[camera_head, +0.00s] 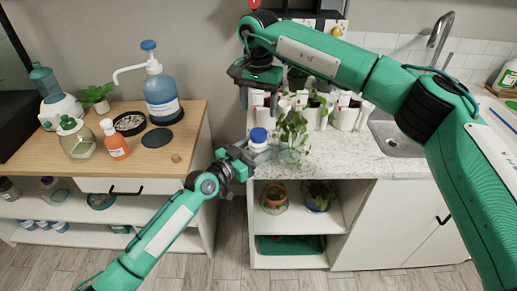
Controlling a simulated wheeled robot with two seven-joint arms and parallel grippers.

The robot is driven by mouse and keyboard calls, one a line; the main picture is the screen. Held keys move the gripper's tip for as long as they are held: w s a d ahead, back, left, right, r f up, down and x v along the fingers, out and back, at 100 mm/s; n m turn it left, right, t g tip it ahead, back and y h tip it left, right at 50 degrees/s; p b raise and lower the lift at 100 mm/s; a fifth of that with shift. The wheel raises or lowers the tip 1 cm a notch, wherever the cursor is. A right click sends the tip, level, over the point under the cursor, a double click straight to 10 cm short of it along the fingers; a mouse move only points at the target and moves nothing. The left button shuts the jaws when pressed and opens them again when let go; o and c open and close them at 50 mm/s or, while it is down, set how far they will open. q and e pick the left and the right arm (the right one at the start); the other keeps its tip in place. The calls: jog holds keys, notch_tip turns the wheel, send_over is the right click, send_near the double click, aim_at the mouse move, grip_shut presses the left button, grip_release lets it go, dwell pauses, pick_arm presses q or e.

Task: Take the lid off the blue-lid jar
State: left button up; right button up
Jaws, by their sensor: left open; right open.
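The blue-lid jar (259,145) is small and white, and stands upright near the left front of the speckled counter. Its blue lid (258,134) is on top. My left gripper (245,154) is open, at the jar's lower left side; the fingers are small here, and I cannot tell whether they touch it or reach around it. My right gripper (258,92) is open and hangs above and behind the jar in the picture, apart from the lid. Its fingers partly overlap the white pots behind.
A leafy plant in a glass vessel (289,155) stands close to the jar's right. Several white pots (347,117) line the counter's back, left of the sink (398,140). A wooden cabinet top (185,140) at left holds a blue pump bottle (162,95) and other bottles.

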pick_arm(q)
jog(key=shift+x, duration=0.8)
jog(key=shift+c, duration=0.2)
